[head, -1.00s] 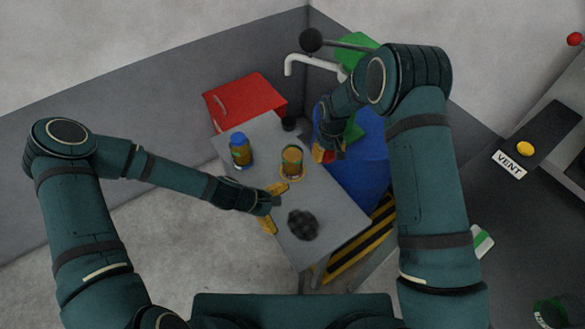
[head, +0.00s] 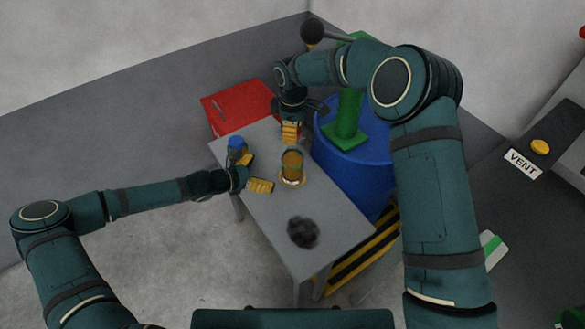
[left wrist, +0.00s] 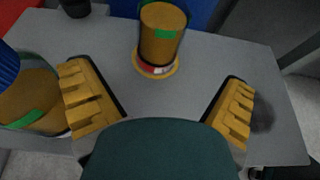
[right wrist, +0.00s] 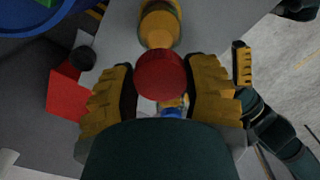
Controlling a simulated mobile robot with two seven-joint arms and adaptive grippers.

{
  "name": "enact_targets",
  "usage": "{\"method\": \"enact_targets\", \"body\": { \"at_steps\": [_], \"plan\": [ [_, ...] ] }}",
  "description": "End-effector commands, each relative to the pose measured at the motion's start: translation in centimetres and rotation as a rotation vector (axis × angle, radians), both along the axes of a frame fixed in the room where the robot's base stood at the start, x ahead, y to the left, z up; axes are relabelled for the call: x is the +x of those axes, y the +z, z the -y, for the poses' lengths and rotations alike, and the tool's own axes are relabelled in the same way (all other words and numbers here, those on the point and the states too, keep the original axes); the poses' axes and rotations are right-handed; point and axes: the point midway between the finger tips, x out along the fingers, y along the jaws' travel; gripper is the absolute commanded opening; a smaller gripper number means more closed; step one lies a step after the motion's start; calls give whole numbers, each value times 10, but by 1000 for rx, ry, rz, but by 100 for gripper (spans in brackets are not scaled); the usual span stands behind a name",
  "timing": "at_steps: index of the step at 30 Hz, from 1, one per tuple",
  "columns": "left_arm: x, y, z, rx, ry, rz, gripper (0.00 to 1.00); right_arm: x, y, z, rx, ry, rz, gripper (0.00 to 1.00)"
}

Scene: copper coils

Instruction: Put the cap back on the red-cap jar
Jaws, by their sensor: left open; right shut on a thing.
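The uncapped amber jar (head: 292,164) stands upright on the grey table, with a green patch on its side in the left wrist view (left wrist: 163,33). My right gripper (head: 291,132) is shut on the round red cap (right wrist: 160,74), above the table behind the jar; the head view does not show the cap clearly. My left gripper (head: 254,173) is open and empty, left of the jar. The jar lies ahead of and between its spread fingers, apart from them. The blue-capped jar (head: 237,144) stands upright behind my left gripper.
The grey table (head: 335,215) holds a dark round lump (head: 303,232) near its front. A blue drum (head: 360,185) with a green piece (head: 347,125) on top stands close on the right. A red box (head: 235,104) is behind. A small black object (right wrist: 84,57) sits nearby.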

Motion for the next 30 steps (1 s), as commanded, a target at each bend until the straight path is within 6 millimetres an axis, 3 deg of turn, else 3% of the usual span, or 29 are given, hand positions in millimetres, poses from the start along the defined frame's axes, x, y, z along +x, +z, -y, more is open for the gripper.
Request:
{"method": "enact_targets", "body": {
  "at_steps": [5, 21, 30],
  "plan": [
    [7, -5, 11, -1, -2, 1, 100, 0, 0, 0, 0, -1, 0, 37],
    [52, -39, 79, 1, -4, 1, 100, 0, -1, 0, 0, -2, 0, 37],
    [60, -46, 92, 1, -3, 0, 100, 0, -1, 0, 0, -2, 0, 37]
  ]
}}
